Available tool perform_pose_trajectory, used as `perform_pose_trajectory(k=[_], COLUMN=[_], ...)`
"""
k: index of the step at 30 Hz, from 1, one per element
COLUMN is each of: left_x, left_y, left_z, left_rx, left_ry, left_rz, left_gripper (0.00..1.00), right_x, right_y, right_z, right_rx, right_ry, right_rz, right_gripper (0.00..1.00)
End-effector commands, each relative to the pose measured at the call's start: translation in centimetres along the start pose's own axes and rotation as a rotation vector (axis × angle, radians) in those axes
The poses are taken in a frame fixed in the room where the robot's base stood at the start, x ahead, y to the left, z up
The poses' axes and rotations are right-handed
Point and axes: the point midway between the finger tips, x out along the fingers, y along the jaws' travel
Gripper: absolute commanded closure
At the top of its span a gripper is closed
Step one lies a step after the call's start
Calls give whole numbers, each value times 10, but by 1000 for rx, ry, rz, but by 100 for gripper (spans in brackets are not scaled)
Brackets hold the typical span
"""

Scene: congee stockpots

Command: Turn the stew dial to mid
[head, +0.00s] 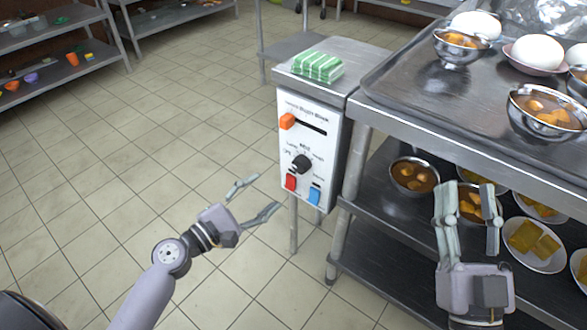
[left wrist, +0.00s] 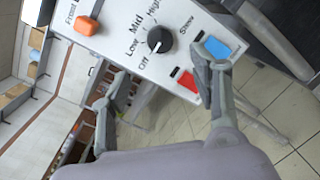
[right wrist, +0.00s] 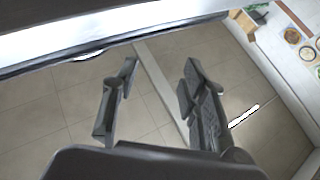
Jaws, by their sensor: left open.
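The black stew dial (head: 301,163) sits on the white front panel (head: 321,128) of a control box. In the left wrist view the dial (left wrist: 160,40) has Off, Low, Mid and High printed around it. A small white mark on its lower left side seems to face Off, but it is too small to be sure. My left gripper (head: 254,200) is open and empty, left of and below the dial in the head view. In the left wrist view its fingers stand apart below the dial, not touching it. My right gripper (head: 468,190) is open and empty by the metal rack.
The panel also has an orange slider (head: 287,121), a red button (head: 291,182) and a blue button (head: 314,194). A green striped bundle (head: 318,66) lies on the box. The rack at right holds bowls. Floor at left is clear.

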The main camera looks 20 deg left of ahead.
Motion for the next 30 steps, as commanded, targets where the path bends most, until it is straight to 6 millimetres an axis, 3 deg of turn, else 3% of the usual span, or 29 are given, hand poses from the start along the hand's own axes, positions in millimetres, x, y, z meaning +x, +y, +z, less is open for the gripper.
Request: perform_pose_trajectory(k=[9,15,21,30], left_x=[70,99,110,110], left_y=[1,0,0,-1], left_z=[0,-1,-1,-1], left_rx=[1,1,0,0], left_ry=[0,1,2,2], left_rz=[3,1,0,0], left_gripper=[44,44,44,47], right_x=[-2,-4,-4,-3], right_y=[4,5,5,5], right_z=[28,32,32,32], right_rx=[-7,-8,-8,-8], right_ry=[-161,-179,-179,-179], right_rz=[8,9,9,9], right_gripper=[60,60,60,60])
